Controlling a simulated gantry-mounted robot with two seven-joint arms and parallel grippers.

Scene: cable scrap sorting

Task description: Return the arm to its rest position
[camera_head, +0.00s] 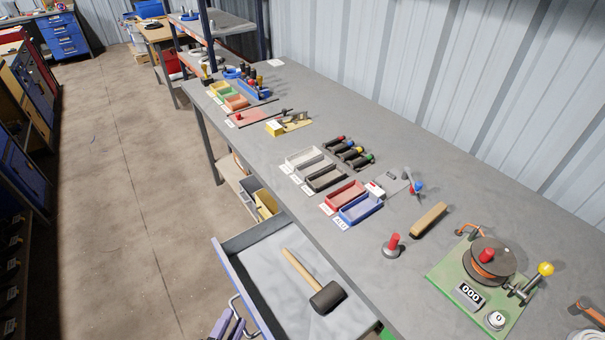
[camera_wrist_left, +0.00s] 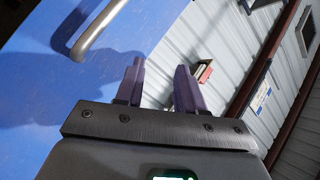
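My left gripper (camera_head: 228,326) shows as purple fingertips at the bottom edge of the head view, beside the metal handle of the open drawer (camera_head: 287,314). In the left wrist view its two purple fingers (camera_wrist_left: 158,82) stand apart with nothing between them. A metal handle (camera_wrist_left: 98,28) on a blue panel (camera_wrist_left: 40,85) is up and left of the fingers, apart from them in the picture. My right gripper is not in view.
A mallet (camera_head: 324,297) lies in the drawer. The grey bench (camera_head: 300,105) holds red and blue trays (camera_head: 361,208), several screwdrivers, a brush (camera_head: 429,219) and a green-based spool device (camera_head: 487,259). Open floor (camera_head: 120,200) lies left of the bench.

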